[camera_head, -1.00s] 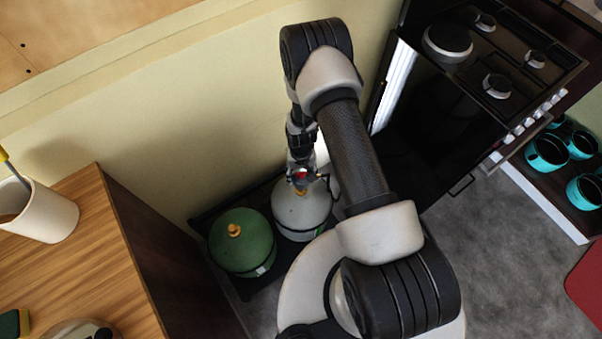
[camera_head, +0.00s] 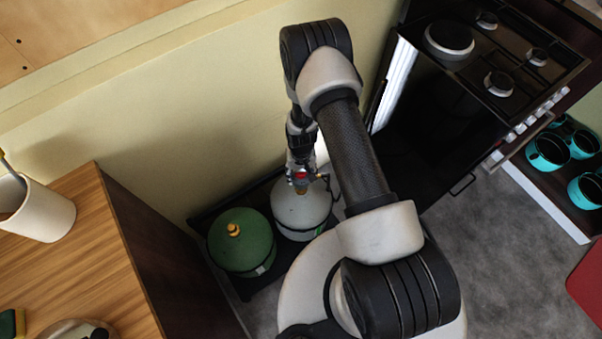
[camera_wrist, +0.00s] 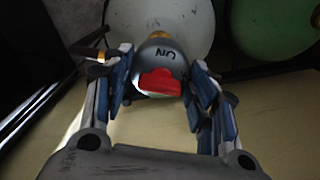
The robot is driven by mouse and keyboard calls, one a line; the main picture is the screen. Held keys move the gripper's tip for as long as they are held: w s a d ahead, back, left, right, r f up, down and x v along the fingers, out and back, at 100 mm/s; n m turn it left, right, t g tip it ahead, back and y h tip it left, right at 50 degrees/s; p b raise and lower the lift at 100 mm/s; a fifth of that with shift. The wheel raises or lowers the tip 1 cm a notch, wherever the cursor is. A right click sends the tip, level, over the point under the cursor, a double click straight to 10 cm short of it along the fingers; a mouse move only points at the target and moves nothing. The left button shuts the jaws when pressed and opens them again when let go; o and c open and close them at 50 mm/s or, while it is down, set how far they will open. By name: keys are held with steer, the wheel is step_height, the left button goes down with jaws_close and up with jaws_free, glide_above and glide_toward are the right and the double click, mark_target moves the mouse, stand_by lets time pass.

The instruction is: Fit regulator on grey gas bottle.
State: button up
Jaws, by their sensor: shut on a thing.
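The grey gas bottle (camera_head: 300,212) stands in a dark tray beside the green bottle, partly hidden by my arm. My gripper (camera_head: 301,174) is above its top. In the wrist view my gripper (camera_wrist: 162,88) has its blue-padded fingers shut on the regulator (camera_wrist: 160,61), a grey rounded body with dark lettering and a red part at its near end. The regulator's red part (camera_head: 301,176) also shows in the head view. In the wrist view a brass piece (camera_wrist: 159,35) lies between the regulator and the grey bottle (camera_wrist: 183,18). I cannot tell whether the regulator is seated on the valve.
The green gas bottle (camera_head: 242,243) with an orange-yellow valve stands left of the grey one. A wooden counter (camera_head: 95,265) with a white cup (camera_head: 40,208) is at the left. The pale wall (camera_head: 200,125) is close behind. A black stove (camera_head: 450,110) is at the right.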

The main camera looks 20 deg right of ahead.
steer(key=shift+f+b, duration=0.8)
steer(key=shift+f, duration=0.15)
steer(key=o, duration=1.4)
step_height(320, 180, up, 12)
steer(key=shift+r, duration=0.1)
